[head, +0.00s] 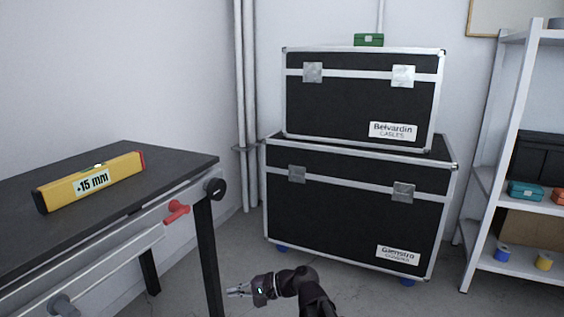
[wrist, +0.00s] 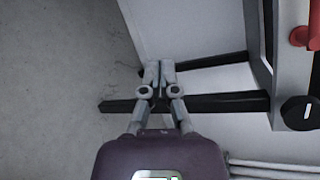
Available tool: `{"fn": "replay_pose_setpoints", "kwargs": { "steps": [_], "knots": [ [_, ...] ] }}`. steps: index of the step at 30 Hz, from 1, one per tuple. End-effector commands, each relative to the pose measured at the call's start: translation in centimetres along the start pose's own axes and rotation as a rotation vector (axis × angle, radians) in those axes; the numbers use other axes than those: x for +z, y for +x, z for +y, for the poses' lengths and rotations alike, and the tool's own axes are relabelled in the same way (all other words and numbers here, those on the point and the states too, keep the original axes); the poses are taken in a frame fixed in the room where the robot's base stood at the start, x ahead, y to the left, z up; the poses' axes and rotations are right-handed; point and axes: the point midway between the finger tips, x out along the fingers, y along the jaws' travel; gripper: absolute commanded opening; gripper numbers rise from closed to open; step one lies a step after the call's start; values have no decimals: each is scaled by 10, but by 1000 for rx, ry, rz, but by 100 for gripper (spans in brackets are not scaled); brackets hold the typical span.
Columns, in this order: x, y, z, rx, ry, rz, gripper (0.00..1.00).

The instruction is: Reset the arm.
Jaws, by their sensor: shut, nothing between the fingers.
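My gripper (head: 234,291) shows at the bottom of the head view, in front of the black cases and right of the dark table. Its fingers point left and are shut on nothing. In the wrist view my gripper (wrist: 159,68) shows its two fingertips together, with floor, wall and dark table legs beyond them. My arm bends from the bottom edge of the head view, and most of it is out of view.
A dark table (head: 196,163) at left holds a yellow level (head: 120,177); a red handle (head: 176,212) and black knob (head: 215,189) project from its side. Two stacked black cases (head: 350,208) stand behind, a green box (head: 369,40) on top. A white shelf (head: 497,150) stands right.

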Motion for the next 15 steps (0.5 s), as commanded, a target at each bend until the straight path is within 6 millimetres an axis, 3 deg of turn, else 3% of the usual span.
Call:
{"fn": "replay_pose_setpoints", "kwargs": {
  "steps": [8,15],
  "knots": [
    [-6,-53,30,313,-166,120,0],
    [-12,-112,57,604,-276,190,0]
  ]
}}
